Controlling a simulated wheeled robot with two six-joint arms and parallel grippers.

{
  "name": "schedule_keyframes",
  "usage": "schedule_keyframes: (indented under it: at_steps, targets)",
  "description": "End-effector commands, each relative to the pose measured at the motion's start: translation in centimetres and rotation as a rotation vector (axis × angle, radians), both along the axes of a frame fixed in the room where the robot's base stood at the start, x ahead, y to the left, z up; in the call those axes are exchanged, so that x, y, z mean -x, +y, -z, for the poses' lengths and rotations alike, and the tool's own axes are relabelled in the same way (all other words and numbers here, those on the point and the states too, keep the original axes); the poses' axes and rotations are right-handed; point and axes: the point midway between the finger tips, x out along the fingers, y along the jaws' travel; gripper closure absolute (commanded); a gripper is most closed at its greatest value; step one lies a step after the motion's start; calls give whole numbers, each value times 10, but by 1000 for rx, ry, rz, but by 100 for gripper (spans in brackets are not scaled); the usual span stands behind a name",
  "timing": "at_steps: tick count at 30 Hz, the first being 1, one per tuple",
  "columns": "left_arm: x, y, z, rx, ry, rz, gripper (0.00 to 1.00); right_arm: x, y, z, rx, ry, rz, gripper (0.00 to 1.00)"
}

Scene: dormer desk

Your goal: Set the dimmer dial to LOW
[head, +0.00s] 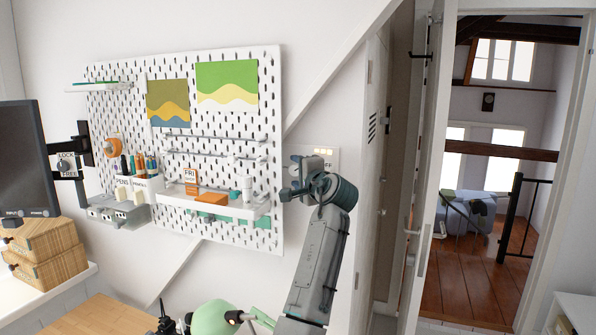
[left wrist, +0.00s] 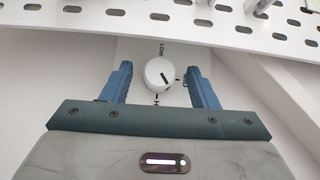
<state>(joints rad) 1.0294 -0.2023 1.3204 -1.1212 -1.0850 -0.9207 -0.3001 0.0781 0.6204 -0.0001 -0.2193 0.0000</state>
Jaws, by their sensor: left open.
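The dimmer dial (left wrist: 160,73) is a round white knob with a dark pointer line, on a white wall plate in the left wrist view. LOW is printed above it, MID to its right and a partly hidden H label below. The line slants toward the lower right, between MID and the H label. My left gripper (left wrist: 160,85) is open, its blue fingers on either side of the knob with a gap at each side. In the head view my left gripper (head: 293,182) is at the wall plate (head: 328,158) and hides the dial. My right gripper is not in view.
A white pegboard (head: 262,90) with shelves, pens and pictures hangs just left of my gripper. A monitor (head: 18,155) and wooden boxes (head: 45,250) stand at the left. A green lamp (head: 215,318) is below. An open doorway lies at the right.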

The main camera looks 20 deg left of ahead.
Motion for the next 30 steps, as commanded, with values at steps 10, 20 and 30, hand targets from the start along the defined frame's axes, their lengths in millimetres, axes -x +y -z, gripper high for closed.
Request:
schedule_keyframes:
  at_steps: [10, 20, 30]
  targets:
    - [0, 0, 0, 0, 0, -1, 85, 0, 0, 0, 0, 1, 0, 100]
    - [0, 0, -2, 33, 2, -1, 91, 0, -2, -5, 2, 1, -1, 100]
    - [0, 1, -8, 237, 10, -1, 91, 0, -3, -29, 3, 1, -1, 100]
